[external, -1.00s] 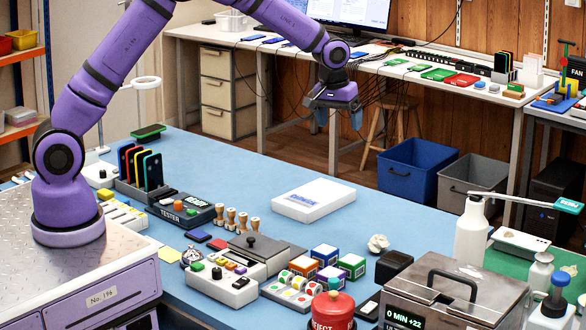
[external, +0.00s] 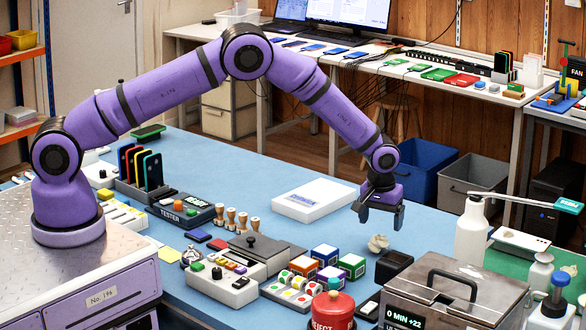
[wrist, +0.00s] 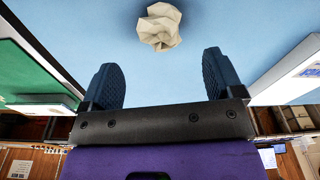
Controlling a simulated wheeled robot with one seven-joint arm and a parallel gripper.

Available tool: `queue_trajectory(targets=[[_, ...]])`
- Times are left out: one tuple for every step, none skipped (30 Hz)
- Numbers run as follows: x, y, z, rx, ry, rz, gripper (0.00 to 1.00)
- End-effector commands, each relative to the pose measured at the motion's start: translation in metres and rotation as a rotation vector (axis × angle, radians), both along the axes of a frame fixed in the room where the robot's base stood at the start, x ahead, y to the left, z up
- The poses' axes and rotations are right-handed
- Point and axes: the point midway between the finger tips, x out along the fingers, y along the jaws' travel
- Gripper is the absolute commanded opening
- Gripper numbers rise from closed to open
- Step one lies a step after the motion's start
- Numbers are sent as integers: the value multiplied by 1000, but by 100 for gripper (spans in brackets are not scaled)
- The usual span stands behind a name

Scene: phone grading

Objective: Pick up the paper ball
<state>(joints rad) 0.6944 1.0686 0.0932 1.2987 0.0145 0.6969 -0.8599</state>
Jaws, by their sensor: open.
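The paper ball (external: 378,243) is a small, crumpled, off-white lump on the blue table, right of the centre in the external view. It also shows at the top middle of the wrist view (wrist: 160,27), beyond the fingertips and roughly centred between them. My gripper (external: 378,222) hangs above the table just over and behind the ball. In the wrist view my gripper (wrist: 165,75) has its two dark fingers wide apart with nothing between them. The ball appears apart from the fingers.
A white bottle (external: 470,232) and a metal case (external: 455,290) are to the right. Bare blue table lies behind the ball.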

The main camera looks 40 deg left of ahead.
Motion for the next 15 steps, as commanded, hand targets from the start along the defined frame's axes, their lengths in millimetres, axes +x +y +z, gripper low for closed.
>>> queue_trajectory(targets=[[1,0,-8,0,0,0,86],[1,0,-11,0,0,0,86],[2,1,-14,-1,0,0,86],[2,1,-16,0,0,0,86],[2,1,-18,0,0,0,86],[2,1,-19,0,0,0,86],[2,1,-21,0,0,0,86],[1,1,-23,0,0,0,86],[1,1,-26,1,1,0,86],[1,1,-29,1,1,0,86],[0,2,-33,1,1,0,86],[0,2,-39,1,1,0,86],[0,2,-43,1,1,0,86],[-1,2,-48,1,2,0,86],[-1,2,-54,1,2,0,86]])
